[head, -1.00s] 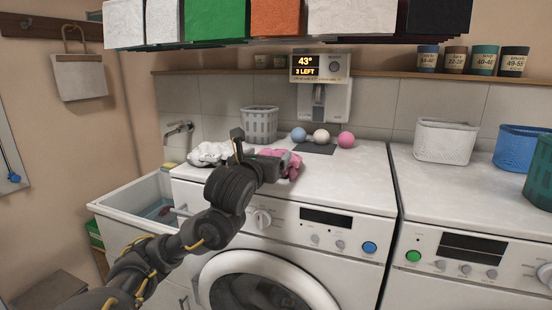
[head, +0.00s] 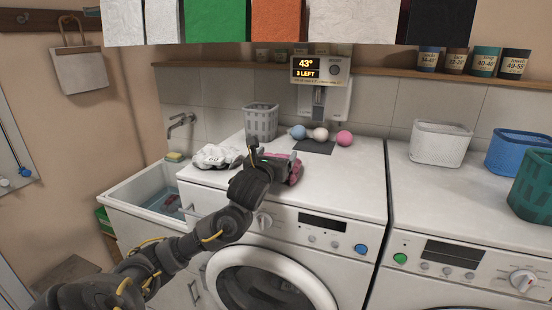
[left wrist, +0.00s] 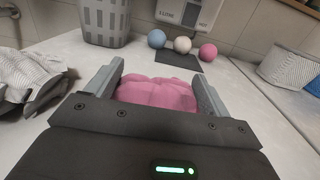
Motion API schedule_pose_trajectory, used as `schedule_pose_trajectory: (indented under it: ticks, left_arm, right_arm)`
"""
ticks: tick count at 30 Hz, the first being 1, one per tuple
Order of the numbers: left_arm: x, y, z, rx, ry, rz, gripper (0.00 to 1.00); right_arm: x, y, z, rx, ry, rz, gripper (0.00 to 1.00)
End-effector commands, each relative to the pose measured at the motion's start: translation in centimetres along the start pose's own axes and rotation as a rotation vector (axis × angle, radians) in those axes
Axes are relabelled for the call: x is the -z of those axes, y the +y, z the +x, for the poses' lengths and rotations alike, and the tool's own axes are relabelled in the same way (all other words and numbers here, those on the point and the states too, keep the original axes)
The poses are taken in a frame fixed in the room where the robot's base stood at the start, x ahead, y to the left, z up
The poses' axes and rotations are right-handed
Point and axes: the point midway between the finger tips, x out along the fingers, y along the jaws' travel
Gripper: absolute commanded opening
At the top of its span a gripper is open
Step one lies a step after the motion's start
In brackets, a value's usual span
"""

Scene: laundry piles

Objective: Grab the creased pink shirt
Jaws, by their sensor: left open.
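The creased pink shirt (left wrist: 158,94) lies bunched on the white top of the left washing machine. In the left wrist view it sits between the two fingers of my left gripper (left wrist: 157,88), which is open around it. My right gripper is in neither view.
White and grey cloth (head: 217,156) lies left of the shirt. Behind stand a grey basket (head: 261,123) and blue, white and pink balls (head: 343,138) by a dark mat (left wrist: 166,60). A sink (head: 150,195) is at left. The machine top (head: 350,185) is clear at right.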

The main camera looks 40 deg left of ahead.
Motion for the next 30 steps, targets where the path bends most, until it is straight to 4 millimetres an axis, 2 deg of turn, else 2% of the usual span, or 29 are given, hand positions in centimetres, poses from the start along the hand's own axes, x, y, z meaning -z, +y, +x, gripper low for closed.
schedule_pose_trajectory:
  ticks: [8, 21, 27, 30]
  left_arm:
    - [0.1, 0.0, 0.3, 0.001, 0.000, 0.000, 0.81]
    - [0.0, 0.0, 0.2, 0.001, -0.001, 0.000, 0.29]
    - [-0.1, 0.0, 0.2, 0.001, -0.001, 0.000, 0.29]
    - [-0.9, 0.0, 0.2, 0.001, -0.002, 0.000, 0.29]
  right_arm:
    - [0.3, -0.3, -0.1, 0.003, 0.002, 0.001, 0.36]
    - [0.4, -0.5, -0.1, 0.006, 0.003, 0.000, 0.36]
    - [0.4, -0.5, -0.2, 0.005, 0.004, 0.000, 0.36]
    - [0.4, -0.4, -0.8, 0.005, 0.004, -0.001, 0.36]
